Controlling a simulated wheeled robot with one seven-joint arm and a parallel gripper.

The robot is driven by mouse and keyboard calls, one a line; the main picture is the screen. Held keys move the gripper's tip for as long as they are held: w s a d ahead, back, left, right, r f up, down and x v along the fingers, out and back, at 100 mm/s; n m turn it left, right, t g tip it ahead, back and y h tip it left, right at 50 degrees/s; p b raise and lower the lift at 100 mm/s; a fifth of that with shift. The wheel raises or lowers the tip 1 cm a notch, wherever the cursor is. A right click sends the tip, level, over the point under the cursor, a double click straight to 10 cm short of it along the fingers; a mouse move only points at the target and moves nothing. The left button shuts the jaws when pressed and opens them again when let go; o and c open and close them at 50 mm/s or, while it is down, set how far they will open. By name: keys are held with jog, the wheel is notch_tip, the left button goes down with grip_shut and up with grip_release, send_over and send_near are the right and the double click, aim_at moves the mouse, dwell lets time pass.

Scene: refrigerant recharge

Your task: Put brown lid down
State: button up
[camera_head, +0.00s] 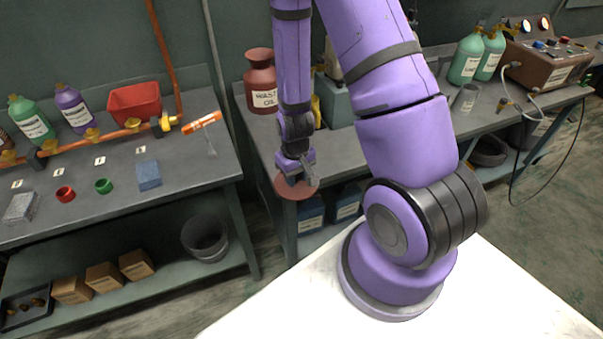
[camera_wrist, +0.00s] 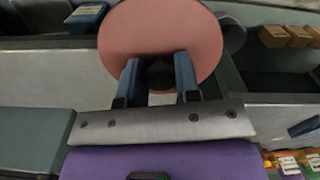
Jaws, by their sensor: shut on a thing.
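The brown lid (camera_head: 288,191) is a flat, reddish-brown disc. In the head view it is at the front left corner of the middle bench, partly beyond the bench edge. My gripper (camera_head: 298,178) is above it and shut on its dark central knob. In the wrist view the lid (camera_wrist: 160,30) fills the top middle, and the two blue fingers of my gripper (camera_wrist: 158,76) clasp the knob from both sides. I cannot tell whether the lid touches the bench top.
A red-brown waste oil jug (camera_head: 261,85) stands on the middle bench (camera_head: 262,140), behind the lid. The left bench (camera_head: 205,165) holds a blue block (camera_head: 148,175), red and green rings and a red bin (camera_head: 135,104). A gap separates the two benches. Blue containers (camera_head: 311,212) sit below.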

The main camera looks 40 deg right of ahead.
jog(key=shift+s+a+f, duration=0.15)
jog(key=shift+s+f, duration=0.05)
jog(key=shift+s, duration=0.35)
jog(key=shift+f, duration=0.1)
jog(key=w+d, duration=0.3)
jog(key=w, duration=0.1)
jog(key=w+d+f, duration=0.1)
jog(key=w+d, duration=0.1)
jog(key=w, duration=0.2)
jog(key=w+d, duration=0.3)
jog(key=w, duration=0.1)
jog(key=shift+w+d+f, duration=0.2)
jog(key=shift+w+d, duration=0.05)
jog(key=shift+d, duration=0.05)
jog(key=shift+w+d+f, duration=0.1)
jog(key=shift+w+f, duration=0.05)
jog(key=shift+f, duration=1.6)
jog(key=shift+f, duration=0.15)
jog(key=o, duration=0.9)
